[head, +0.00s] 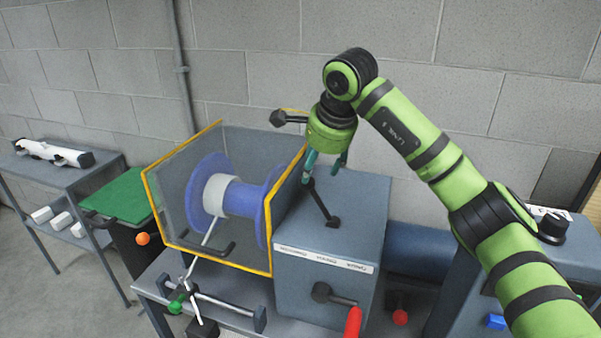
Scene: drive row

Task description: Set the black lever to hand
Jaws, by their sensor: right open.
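A thin black lever (321,204) stands on top of the grey machine box (350,205), tilted up and to the left from a small black base. A white label strip with several small words runs along the box's top front edge; the words are too small to read surely. My right gripper (326,163), with teal fingers, is open and points down just above the lever's upper end. I cannot tell whether a finger touches the lever. A black knob on a short arm (285,118) shows left of the gripper, partly hidden behind it. My left gripper is out of view.
A yellow-edged clear guard (165,205) encloses a blue spool (205,205) left of the box. A red-handled crank (353,322) sticks out from the box's front. A blue-grey cylinder (420,250) lies to the right. A shelf (45,170) and green-topped bin (115,193) stand left.

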